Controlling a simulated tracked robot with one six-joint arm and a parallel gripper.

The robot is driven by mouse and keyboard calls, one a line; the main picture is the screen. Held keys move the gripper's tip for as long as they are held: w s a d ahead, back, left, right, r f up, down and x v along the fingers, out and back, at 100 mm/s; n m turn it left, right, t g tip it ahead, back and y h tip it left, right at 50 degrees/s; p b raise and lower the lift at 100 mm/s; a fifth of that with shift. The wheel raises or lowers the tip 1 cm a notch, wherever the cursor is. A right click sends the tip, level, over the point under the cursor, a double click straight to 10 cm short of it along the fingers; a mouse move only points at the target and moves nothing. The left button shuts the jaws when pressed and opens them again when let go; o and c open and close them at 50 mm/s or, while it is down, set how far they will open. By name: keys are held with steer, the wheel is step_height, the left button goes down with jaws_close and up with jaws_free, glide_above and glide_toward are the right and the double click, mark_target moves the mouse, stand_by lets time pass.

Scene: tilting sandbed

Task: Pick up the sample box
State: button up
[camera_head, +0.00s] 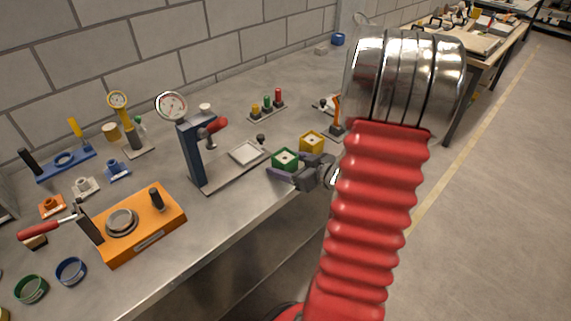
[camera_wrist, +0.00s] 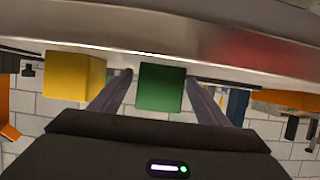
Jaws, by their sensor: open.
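Two small boxes stand near the front edge of the bench, and either could be the sample box. The green box (camera_head: 285,160) has a pale top with a dark round mark. The yellow box (camera_head: 312,142) is just behind and to its right. My gripper (camera_head: 291,168) is open at the green box. In the wrist view the green box (camera_wrist: 161,87) sits between the two spread fingers, with a gap visible on its left. The yellow box (camera_wrist: 74,76) is outside the left finger. I cannot tell how deep the fingers reach.
A dark press with a gauge and red handle (camera_head: 195,150) stands left of the green box. An orange fixture (camera_head: 140,228) is further left. A small stand with an orange lever (camera_head: 337,117) is behind the yellow box. The bench's front edge (camera_wrist: 200,40) is close.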

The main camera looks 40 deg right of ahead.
steer(key=shift+w+f, duration=0.15)
steer(key=shift+w, duration=0.25)
steer(key=c, duration=1.3)
step_height(320, 180, up, 10)
stand_by(0.6)
stand_by(0.5)
